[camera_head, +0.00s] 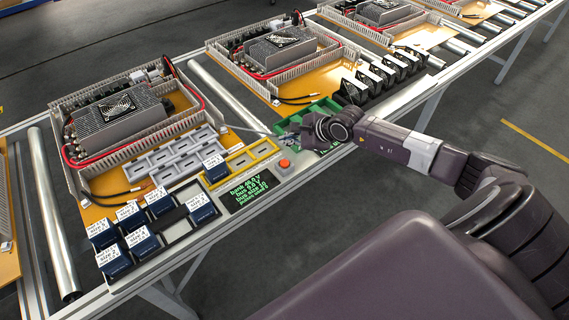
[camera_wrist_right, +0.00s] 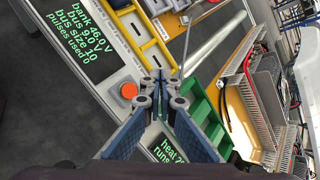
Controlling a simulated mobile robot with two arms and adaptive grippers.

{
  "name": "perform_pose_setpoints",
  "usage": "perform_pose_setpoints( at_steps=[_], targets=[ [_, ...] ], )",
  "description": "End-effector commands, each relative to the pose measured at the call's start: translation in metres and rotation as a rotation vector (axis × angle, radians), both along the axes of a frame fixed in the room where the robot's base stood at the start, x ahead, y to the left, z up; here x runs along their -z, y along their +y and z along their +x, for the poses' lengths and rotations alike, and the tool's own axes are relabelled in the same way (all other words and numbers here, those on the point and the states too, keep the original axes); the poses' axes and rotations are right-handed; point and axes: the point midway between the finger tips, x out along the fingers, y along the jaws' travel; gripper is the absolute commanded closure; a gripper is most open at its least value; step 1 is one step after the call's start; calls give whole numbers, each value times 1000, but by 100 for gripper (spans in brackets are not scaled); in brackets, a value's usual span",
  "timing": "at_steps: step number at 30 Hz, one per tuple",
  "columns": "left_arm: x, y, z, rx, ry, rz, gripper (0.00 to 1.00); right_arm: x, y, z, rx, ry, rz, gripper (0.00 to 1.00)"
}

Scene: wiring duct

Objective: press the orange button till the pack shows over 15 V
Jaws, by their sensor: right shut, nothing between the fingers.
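The orange button (camera_head: 284,164) sits on a light panel beside a black display (camera_head: 250,190). The button also shows in the right wrist view (camera_wrist_right: 129,90), left of the fingertips. My right gripper (camera_head: 296,131) is shut and empty, above the area near the green tray, apart from the button. Its fingers show together in the wrist view (camera_wrist_right: 163,88). My left gripper is in neither view.
A green tray (camera_head: 322,103) lies under the right gripper. Dark blue blocks (camera_head: 111,262) with size labels sit in slots at the front left. A yellow tray (camera_head: 250,152) lies behind the button. A second display (camera_wrist_right: 168,152), partly hidden, shows heat and runs. Wired duct assemblies stand behind.

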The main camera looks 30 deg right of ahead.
Motion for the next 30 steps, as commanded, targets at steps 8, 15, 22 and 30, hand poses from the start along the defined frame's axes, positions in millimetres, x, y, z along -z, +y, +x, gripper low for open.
perform_pose_setpoints(
  at_steps=[8,15,22,30],
  targets=[
    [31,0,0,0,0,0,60,42,1,0,0,1,2,100],
    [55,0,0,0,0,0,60,72,0,0,0,0,1,100],
    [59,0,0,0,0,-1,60,77,0,0,-1,-1,1,100],
    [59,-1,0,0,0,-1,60,76,0,0,0,0,1,100]
  ],
)
